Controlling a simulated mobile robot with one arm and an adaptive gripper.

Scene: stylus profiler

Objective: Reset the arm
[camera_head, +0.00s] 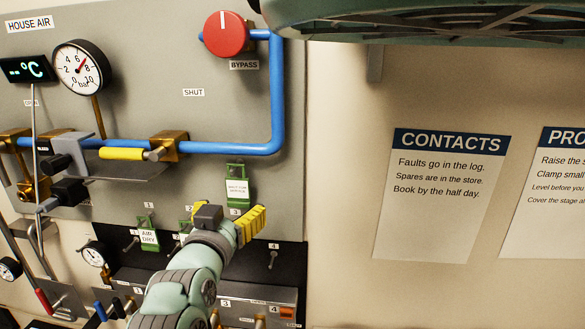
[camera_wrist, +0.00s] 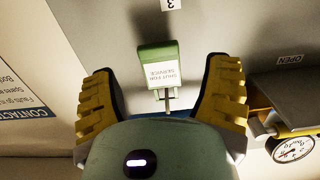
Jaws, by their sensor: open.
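My gripper (camera_head: 250,222) is raised in front of the wall panel in the head view, its yellow ribbed fingers pointing up and right. In the wrist view my gripper (camera_wrist: 158,66) is open, with its two yellow fingers wide apart. A green tag with a white label reading "SHUT FOR SERVICE" (camera_wrist: 156,53) shows in the gap between the fingers, and I see no finger touching it. In the head view this green tag (camera_head: 237,187) hangs on the grey panel, just above my gripper.
A blue pipe (camera_head: 277,95) with a red bypass knob (camera_head: 226,34) and a yellow-handled valve (camera_head: 121,154) crosses the panel. A second green tag (camera_head: 149,237) reads "AIR DRY". A black strip with pegs lies below. A contacts notice (camera_head: 440,190) is on the right wall.

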